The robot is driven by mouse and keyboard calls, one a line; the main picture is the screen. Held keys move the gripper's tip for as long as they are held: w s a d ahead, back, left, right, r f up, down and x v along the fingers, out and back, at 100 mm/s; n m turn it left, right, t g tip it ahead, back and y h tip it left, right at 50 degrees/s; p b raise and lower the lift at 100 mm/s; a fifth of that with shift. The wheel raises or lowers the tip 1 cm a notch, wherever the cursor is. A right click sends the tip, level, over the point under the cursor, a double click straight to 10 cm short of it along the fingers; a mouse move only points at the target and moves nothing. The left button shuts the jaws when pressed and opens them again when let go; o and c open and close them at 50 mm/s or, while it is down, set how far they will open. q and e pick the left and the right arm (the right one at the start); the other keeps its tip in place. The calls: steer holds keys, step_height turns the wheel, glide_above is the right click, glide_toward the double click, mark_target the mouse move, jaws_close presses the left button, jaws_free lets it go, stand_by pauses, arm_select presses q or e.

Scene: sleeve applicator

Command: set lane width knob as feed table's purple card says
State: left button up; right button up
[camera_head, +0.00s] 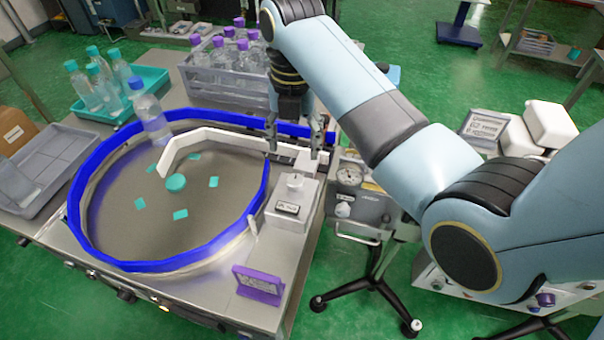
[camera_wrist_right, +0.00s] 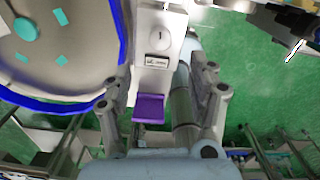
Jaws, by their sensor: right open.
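A pale round knob (camera_head: 294,182) sits on a light box beside the round feed table (camera_head: 150,264); a small label on the box's front is too small to read. The knob also shows in the right wrist view (camera_wrist_right: 159,40), with a dark line across its face. The purple card (camera_head: 258,284) stands at the table's front right corner; its writing is unreadable. It also shows in the right wrist view (camera_wrist_right: 148,108). My right gripper (camera_head: 296,138) is open and empty, pointing down, above and behind the knob, apart from it. My left gripper is not in view.
A blue-rimmed turntable holds several teal pieces, a clear bottle (camera_head: 150,118) and a white curved guide (camera_head: 225,138). A gauge unit (camera_head: 350,174) stands right of the knob box. The space between knob and card is clear.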

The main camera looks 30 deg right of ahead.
mark_target(295, 179)
steer(key=shift+n, duration=0.9)
step_height(295, 179, down, 10)
steer(key=shift+f+p, duration=0.15)
steer(key=shift+p, duration=0.3)
steer(key=c, duration=1.1)
steer(key=shift+c, duration=0.2)
steer(key=shift+m, duration=0.4)
